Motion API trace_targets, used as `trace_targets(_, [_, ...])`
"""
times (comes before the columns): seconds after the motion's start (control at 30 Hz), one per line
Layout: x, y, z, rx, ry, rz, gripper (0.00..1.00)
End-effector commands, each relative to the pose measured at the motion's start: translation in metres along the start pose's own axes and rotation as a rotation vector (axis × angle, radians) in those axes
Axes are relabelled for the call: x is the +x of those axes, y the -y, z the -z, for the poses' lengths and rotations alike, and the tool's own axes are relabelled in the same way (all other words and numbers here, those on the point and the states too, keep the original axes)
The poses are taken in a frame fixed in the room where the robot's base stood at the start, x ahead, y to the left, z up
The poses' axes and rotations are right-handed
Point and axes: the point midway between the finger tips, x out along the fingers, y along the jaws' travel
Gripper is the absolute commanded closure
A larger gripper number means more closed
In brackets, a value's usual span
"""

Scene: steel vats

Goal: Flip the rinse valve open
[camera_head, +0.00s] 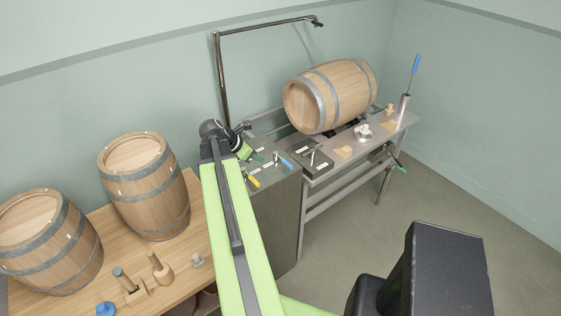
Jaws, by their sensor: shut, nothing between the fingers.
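My gripper (257,156) is small in view at the far end of my green arm, above the grey cabinet (270,205). It is shut and holds nothing that I can see. On the cabinet top are small levers with pale labels: a yellow one (252,182) just below my gripper in the picture and a blue one (287,163) to its right. The labels are too small to read, so I cannot tell which lever is the rinse valve. I cannot tell whether my gripper touches any lever. My arm hides the cabinet's left part.
A tall bent pipe (221,75) rises behind the cabinet. A barrel (332,95) lies on the steel bench (375,143) to the right, with small items and a blue-handled tool (415,68). Two barrels (145,190) stand on the wooden table (190,262) at left. Open floor lies right.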

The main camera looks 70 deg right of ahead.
Motion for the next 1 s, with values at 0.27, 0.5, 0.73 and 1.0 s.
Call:
trace_targets(0.27, [0.031,-0.001,0.005,0.003,-0.001,0.0,1.0])
trace_targets(0.5, [0.086,-0.001,0.006,0.004,-0.002,0.0,1.0])
trace_targets(0.73, [0.118,-0.001,-0.012,0.005,-0.001,0.001,1.0])
trace_targets(1.0, [0.131,0.0,-0.025,0.004,-0.002,0.001,1.0])
